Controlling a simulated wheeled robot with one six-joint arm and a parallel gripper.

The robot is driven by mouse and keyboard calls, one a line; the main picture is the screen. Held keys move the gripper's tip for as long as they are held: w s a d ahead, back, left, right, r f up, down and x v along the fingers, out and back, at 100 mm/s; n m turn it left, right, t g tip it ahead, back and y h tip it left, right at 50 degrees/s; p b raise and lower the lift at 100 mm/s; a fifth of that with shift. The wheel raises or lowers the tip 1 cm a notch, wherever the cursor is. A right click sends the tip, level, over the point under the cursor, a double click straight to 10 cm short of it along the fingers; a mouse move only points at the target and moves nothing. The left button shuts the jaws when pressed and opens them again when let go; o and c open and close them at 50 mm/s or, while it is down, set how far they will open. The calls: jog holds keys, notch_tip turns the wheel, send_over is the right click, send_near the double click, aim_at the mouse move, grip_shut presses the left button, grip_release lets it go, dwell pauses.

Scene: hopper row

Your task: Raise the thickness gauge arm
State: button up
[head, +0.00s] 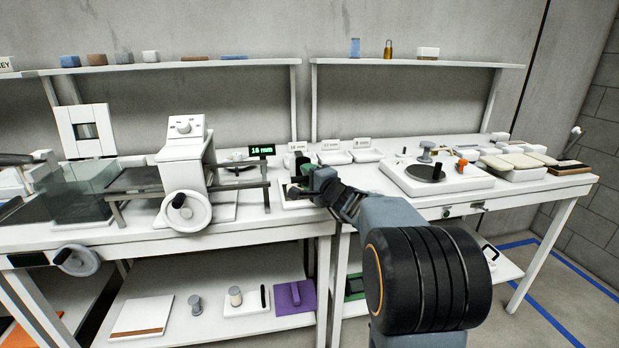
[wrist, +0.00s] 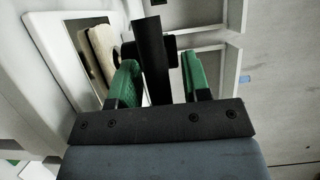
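The thickness gauge shows in the head view as a white base (head: 291,203) with a black upright part (head: 301,163), left of my gripper (head: 308,183). A green display (head: 261,151) reading about 16 mm stands behind it. In the wrist view my gripper (wrist: 160,82) has its two green-padded fingers apart. A black bar (wrist: 151,50), apparently the gauge arm, lies between them, with a clear gap on its right side. Its contact with the left pad cannot be told. My wrist hides part of the gauge in the head view.
A white machine with a handwheel (head: 186,211) stands left of the gauge. White trays (head: 334,157) with mm labels sit behind my gripper. A white unit with a dark disc (head: 436,180) is on the right. Shelves (head: 415,63) run along the wall.

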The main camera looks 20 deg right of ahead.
grip_shut()
dwell(0.3)
